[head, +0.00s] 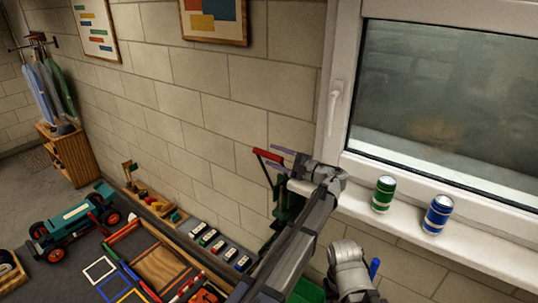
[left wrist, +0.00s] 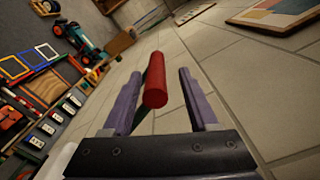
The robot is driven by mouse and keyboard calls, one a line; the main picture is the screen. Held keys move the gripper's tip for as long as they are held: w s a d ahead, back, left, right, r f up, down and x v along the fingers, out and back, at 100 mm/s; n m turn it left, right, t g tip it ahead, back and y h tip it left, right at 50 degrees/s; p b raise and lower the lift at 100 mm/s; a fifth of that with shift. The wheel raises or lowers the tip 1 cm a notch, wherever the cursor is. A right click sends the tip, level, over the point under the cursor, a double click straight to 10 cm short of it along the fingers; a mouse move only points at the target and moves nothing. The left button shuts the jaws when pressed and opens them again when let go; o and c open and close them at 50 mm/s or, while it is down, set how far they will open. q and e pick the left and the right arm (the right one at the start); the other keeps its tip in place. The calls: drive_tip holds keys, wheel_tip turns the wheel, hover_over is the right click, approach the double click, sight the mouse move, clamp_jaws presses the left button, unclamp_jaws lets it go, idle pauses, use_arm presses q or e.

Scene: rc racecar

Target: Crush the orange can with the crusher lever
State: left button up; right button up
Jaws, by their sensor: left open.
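The can crusher (head: 283,206) is a dark green upright frame against the wall, partly hidden by my left arm. Its lever ends in a red handle (head: 268,156). My left gripper (head: 277,157) has purple fingers and is at that handle. In the left wrist view the red handle (left wrist: 155,85) lies between the two spread fingers of the gripper (left wrist: 159,74), with a visible gap on the right side. Whether it touches the left finger is unclear. No orange can shows in either view; the crusher's lower part is hidden. My right gripper does not show.
A green can (head: 384,194) and a blue can (head: 438,214) stand on the windowsill (head: 490,250). A teal toy car (head: 72,222) is on the floor at left.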

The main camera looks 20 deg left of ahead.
use_arm(q)
drive_tip(key=v, duration=0.4)
drive_tip(key=shift+d, duration=0.35)
